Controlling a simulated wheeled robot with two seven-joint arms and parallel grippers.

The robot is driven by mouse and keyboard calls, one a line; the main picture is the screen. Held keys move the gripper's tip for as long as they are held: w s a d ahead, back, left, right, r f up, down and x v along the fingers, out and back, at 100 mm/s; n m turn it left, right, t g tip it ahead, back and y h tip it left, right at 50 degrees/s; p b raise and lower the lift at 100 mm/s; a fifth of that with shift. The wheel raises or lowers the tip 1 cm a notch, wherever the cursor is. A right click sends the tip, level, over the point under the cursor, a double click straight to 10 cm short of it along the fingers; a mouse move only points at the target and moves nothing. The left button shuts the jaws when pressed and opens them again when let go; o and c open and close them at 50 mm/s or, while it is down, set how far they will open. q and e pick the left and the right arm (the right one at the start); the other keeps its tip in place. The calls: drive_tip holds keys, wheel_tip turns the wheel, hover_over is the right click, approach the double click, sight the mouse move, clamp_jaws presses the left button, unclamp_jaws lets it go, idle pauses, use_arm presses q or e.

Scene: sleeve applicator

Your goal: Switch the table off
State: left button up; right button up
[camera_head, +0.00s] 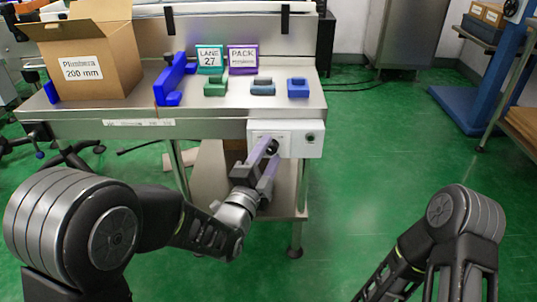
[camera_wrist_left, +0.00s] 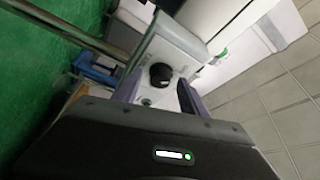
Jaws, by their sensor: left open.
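The table (camera_head: 225,106) has a white switch box (camera_head: 308,140) at its front right. The box also shows in the left wrist view (camera_wrist_left: 170,47), with a round black knob (camera_wrist_left: 160,75) on its face. My left gripper (camera_head: 267,164) is open in front of the box, its purple fingers pointing at it. In the left wrist view the knob appears between the fingers of this gripper (camera_wrist_left: 158,90); I cannot tell whether they touch it. In the head view the gripper covers part of the box face. My right arm shows at lower right, its gripper out of view.
On the table stand a cardboard box (camera_head: 88,60), a blue bracket (camera_head: 172,82), a teal sign (camera_head: 210,58), a purple sign (camera_head: 242,58) and several small blocks, such as a green one (camera_head: 215,88).

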use_arm(q)
drive_tip(key=p+v, duration=0.1)
drive_tip(key=v, duration=0.7)
drive_tip(key=shift+p, duration=0.4)
drive_tip(key=shift+w, duration=0.1)
